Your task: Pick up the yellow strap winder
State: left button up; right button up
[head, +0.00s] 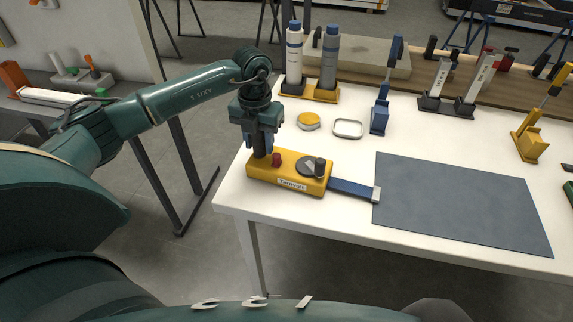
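The yellow strap winder (287,172) lies on the white table near its front left corner. It is a yellow block with a red knob, a round dark disc and a white label. A dark blue strap (352,189) with a metal end runs from its right side onto the grey mat. My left gripper (260,147) points down at the winder's back left end. Its fingers are beside a dark upright post there; I cannot tell whether they touch or grip it. The winder rests on the table. My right gripper is not in view.
A dark grey mat (460,200) covers the table's front right. Behind the winder are a yellow round piece (308,121), a metal ring (348,128) and a blue upright tool (380,115). Two bottles (329,62) stand in a yellow holder at the back left.

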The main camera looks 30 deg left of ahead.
pick_arm(q)
grip_shut()
jog(key=shift+r, duration=0.1)
dwell(0.9)
